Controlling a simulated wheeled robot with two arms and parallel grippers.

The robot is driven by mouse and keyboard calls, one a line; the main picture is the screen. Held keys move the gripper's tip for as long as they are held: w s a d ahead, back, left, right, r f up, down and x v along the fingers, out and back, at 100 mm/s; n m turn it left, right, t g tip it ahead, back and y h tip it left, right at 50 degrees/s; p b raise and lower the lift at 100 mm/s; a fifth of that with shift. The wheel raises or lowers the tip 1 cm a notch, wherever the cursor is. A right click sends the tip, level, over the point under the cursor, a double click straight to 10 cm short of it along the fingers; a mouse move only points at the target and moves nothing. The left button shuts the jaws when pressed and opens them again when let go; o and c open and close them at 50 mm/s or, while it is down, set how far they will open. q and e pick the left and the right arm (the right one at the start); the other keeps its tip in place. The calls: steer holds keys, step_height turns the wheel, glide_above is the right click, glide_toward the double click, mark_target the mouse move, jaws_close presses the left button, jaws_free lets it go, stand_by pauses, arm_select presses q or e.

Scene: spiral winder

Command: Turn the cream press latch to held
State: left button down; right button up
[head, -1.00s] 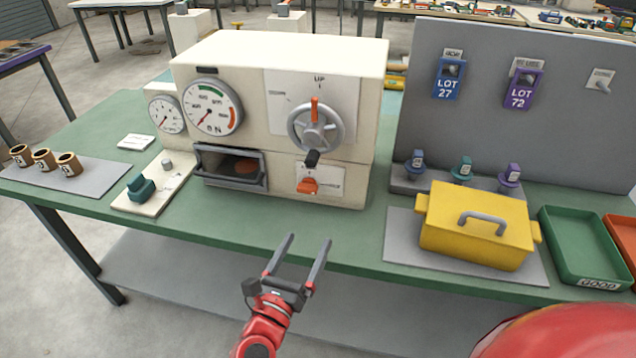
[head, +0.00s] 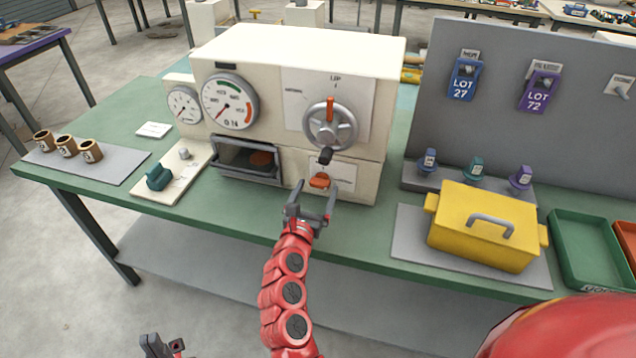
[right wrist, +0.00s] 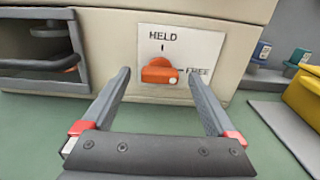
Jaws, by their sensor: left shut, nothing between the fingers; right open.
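The cream press (head: 290,75) stands on the green bench. Its latch is an orange knob (head: 319,181) low on the front, on a white plate marked HELD at the top and FREE at the right. In the right wrist view the latch (right wrist: 160,71) lies sideways, its pale dot toward FREE. My right gripper (head: 316,194) is open just in front of the latch. Its fingers (right wrist: 162,88) frame the knob left and right in the wrist view; contact is not visible. My left gripper (head: 162,346) is shut and empty at the bottom left, partly cut off.
A handwheel (head: 331,123) with a dark handle (head: 326,155) sits above the latch. A yellow lidded box (head: 486,225) stands to the right. The bench front between is clear.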

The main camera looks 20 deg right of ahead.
steer(key=shift+x, duration=0.95)
steer(key=shift+s+f, duration=0.1)
steer(key=shift+c, duration=0.3)
steer(key=c, duration=1.3)
